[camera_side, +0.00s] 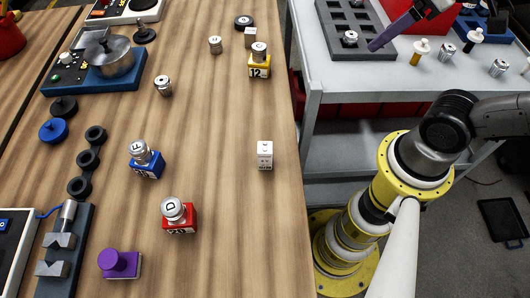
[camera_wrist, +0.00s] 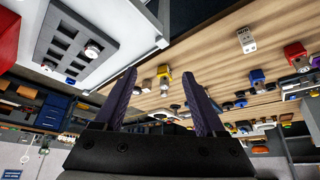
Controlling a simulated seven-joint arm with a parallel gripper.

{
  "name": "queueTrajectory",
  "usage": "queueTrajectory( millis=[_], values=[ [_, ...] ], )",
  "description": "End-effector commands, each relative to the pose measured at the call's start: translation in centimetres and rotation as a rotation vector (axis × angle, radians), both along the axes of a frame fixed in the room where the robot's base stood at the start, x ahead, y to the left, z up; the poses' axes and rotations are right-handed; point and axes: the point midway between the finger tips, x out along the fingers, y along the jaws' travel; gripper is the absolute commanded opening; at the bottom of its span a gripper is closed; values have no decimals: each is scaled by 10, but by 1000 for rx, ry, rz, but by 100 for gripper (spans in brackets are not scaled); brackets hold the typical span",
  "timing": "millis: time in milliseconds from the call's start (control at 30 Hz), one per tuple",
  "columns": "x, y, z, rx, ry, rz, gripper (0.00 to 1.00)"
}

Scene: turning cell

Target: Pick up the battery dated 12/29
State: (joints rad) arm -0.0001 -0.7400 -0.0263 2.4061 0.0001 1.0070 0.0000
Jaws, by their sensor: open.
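Several blocks that may be batteries, with metal knobs on top, stand on the wooden table. A red block (camera_side: 180,219) and a blue block (camera_side: 150,166) are at centre left, a yellow block (camera_side: 259,68) marked "12" is at the back, and a white block (camera_side: 265,156) is near the right edge. Small print on their faces is too small to read surely, so I cannot tell which bears 12/29. My gripper, with purple fingers (camera_wrist: 159,76), is open and empty. In the side view, a purple finger (camera_side: 392,31) shows over the grey cart, apart from the blocks.
The grey cart (camera_side: 340,100) holds a dark slotted tray (camera_side: 365,18) and several small metal parts. On the table are a blue machine base (camera_side: 95,80), black rings (camera_side: 88,158), a purple knob (camera_side: 119,261) and a vise (camera_side: 60,245). The table's middle is mostly clear.

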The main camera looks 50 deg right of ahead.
Motion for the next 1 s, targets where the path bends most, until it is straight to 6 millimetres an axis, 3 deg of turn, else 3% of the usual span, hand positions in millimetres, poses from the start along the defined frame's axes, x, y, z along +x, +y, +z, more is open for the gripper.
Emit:
queueTrajectory(
  millis=[100,367,567,800,1000],
  values=[
    [1,0,23,0,-1,0,72],
    [33,21,11,15,-111,100,72],
    [62,48,5,40,-234,198,72],
    [95,107,-1,112,-459,367,72],
    [101,159,0,202,-670,496,72]
  ],
)
